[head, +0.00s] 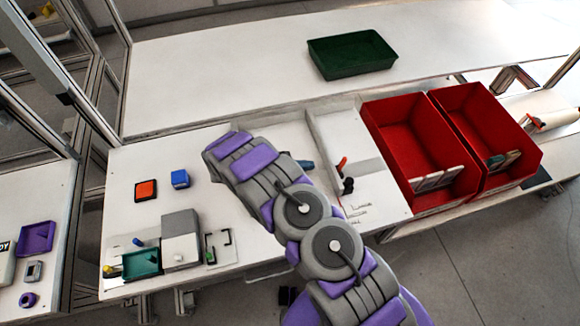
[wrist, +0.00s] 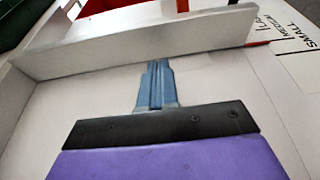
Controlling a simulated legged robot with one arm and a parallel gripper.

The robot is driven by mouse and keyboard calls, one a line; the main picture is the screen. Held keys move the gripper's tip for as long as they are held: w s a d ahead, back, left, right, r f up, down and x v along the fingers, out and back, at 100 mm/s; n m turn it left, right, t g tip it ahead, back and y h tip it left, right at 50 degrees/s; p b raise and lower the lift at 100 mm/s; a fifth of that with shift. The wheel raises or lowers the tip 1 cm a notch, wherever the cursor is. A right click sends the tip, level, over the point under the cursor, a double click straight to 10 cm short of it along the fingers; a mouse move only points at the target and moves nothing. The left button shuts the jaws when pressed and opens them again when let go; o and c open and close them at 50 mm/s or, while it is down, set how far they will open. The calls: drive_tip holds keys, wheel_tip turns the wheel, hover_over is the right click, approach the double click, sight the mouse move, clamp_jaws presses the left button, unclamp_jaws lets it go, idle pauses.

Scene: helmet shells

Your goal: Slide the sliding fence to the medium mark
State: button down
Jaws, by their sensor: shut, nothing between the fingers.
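The sliding fence (wrist: 130,47) is a long pale grey bar across the upper part of the wrist view. In the head view the fence (head: 322,148) stands along the left side of a pale bay. Its near end lies close to the printed marks (wrist: 284,38), which read small, medium and large; which mark it lines up with I cannot tell. My gripper (wrist: 157,66) has its blue fingers shut and empty, pointing at the fence's side. The fingertips are at or very near its lower edge; contact is unclear. In the head view my gripper (head: 306,165) is partly hidden behind my arm.
Red-handled and black items (head: 344,176) lie just right of the fence. Two red bins (head: 415,120) stand further right, and a green tray (head: 350,52) is at the back. Small blocks and fixtures (head: 160,235) are on the left.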

sight(326, 162)
drive_tip(key=shift+w+d+b, duration=0.15)
drive_tip(key=shift+w+d, duration=0.2)
drive_tip(key=shift+d, duration=0.55)
drive_tip(key=shift+w+d+b, duration=0.15)
drive_tip(key=shift+w+d, duration=0.15)
drive_tip(key=shift+d, duration=0.6)
drive_tip(key=shift+d, duration=0.1)
drive_tip(key=shift+w+d+p, duration=0.2)
drive_tip(key=shift+d+p, duration=0.1)
drive_tip(key=shift+d, duration=0.25)
drive_tip(key=shift+a, duration=0.1)
